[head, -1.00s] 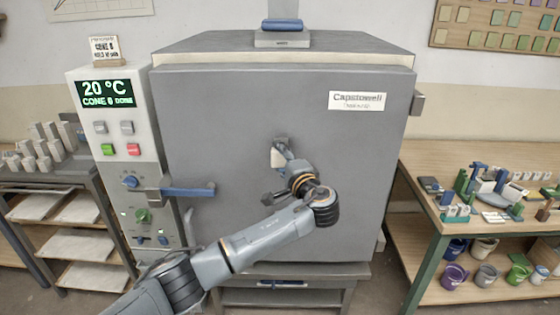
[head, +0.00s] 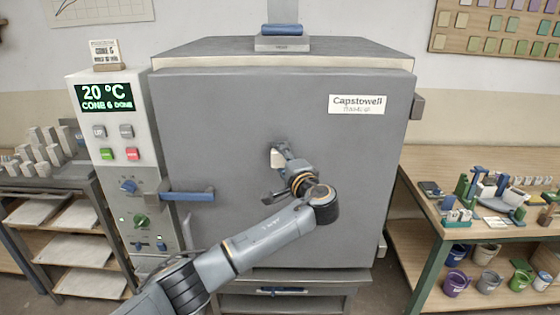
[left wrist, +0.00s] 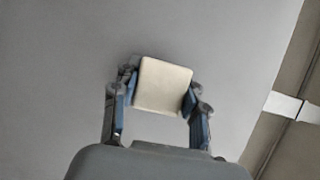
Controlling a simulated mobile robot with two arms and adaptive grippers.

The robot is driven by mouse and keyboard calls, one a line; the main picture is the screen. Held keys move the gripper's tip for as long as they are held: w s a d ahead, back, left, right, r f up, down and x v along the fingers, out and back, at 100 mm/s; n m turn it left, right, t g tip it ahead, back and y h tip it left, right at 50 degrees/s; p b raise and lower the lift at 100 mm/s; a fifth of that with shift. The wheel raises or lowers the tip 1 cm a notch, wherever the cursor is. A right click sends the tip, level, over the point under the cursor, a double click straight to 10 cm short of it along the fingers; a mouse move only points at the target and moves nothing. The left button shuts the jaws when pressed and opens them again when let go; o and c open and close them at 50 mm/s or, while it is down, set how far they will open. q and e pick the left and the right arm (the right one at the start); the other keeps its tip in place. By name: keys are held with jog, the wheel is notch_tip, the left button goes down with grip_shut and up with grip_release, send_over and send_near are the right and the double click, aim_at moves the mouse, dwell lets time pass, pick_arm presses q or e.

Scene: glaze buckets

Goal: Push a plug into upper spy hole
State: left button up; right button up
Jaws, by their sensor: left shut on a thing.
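A cream-coloured plug (left wrist: 162,86) is held between the two fingers of my left gripper (left wrist: 158,100) in the left wrist view. In the head view the plug (head: 277,158) shows as a small pale block close in front of the grey kiln door (head: 230,120). My left gripper (head: 283,152) is shut on it near the middle of the door. The spy hole cannot be seen; the plug and gripper may cover it. I cannot tell whether the plug touches the door. My right gripper is not in view.
A blue door handle (head: 187,196) juts out at the door's left. A control panel (head: 105,125) reading 20 °C stands left of the kiln. A wooden bench (head: 425,165) with tools stands at right, several buckets below. A shelf rack (head: 35,180) is at left.

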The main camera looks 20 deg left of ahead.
pick_arm(q)
jog(key=shift+w, duration=0.1)
dwell(0.3)
jog(key=shift+w+b, duration=0.35)
jog(key=shift+w, duration=0.05)
jog(key=o, duration=1.3)
jog(key=shift+a, duration=0.1)
jog(key=shift+c, duration=0.2)
jog(key=shift+o, duration=1.2)
jog(key=shift+s, duration=0.15)
